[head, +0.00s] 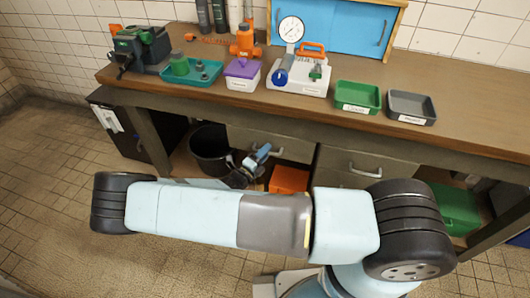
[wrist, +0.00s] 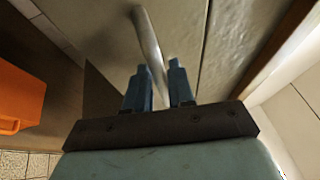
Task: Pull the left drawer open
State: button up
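The left drawer (head: 240,143) is a grey front under the bench top and looks closed. Its pale bar handle (head: 274,151) is partly hidden by my gripper. My gripper (head: 264,155) is at the left end of this handle. In the wrist view, the handle (wrist: 148,40) runs down between the two blue fingers of my gripper (wrist: 159,80). The fingers stand apart on either side of the bar, with a narrow gap showing. Whether either finger touches the bar is hard to tell. The drawer front (wrist: 185,30) fills the area beyond the fingers.
A second drawer (head: 340,160) with its own handle is to the right. An orange bin (head: 289,179) sits below the left drawer and shows in the wrist view (wrist: 20,95). A black bucket (head: 210,150) stands to its left. Trays and tools crowd the bench top (head: 440,95).

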grip_shut()
dwell(0.6)
